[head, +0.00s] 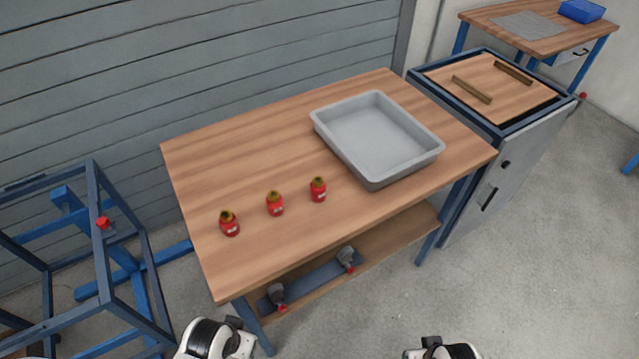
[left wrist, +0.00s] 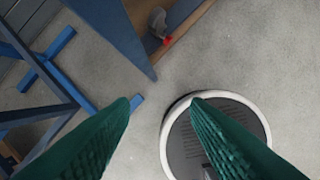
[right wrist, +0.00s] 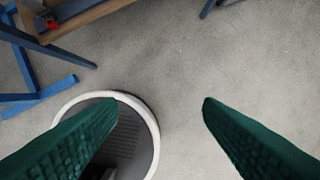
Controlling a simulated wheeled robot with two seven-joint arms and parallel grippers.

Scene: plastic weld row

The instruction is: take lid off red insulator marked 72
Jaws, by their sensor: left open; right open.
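Three small red insulators with dark yellowish lids stand upright in a slanting row on the wooden table. They are the left insulator (head: 229,224), the middle insulator (head: 275,204) and the right insulator (head: 318,190). Each has a small pale label, too small to read, so I cannot tell which is marked 72. In the left wrist view my left gripper (left wrist: 160,101) is open and empty, its green fingers over the floor. In the right wrist view my right gripper (right wrist: 160,101) is also open and empty over the floor. Both are in front of the table, away from the insulators.
A grey tray (head: 378,138), empty, sits on the table (head: 245,150) right of the insulators. A lower shelf (head: 385,242) holds clamp-like parts. A blue frame (head: 100,230) stands left, a grey cabinet (head: 500,160) right. The table's front strip is clear.

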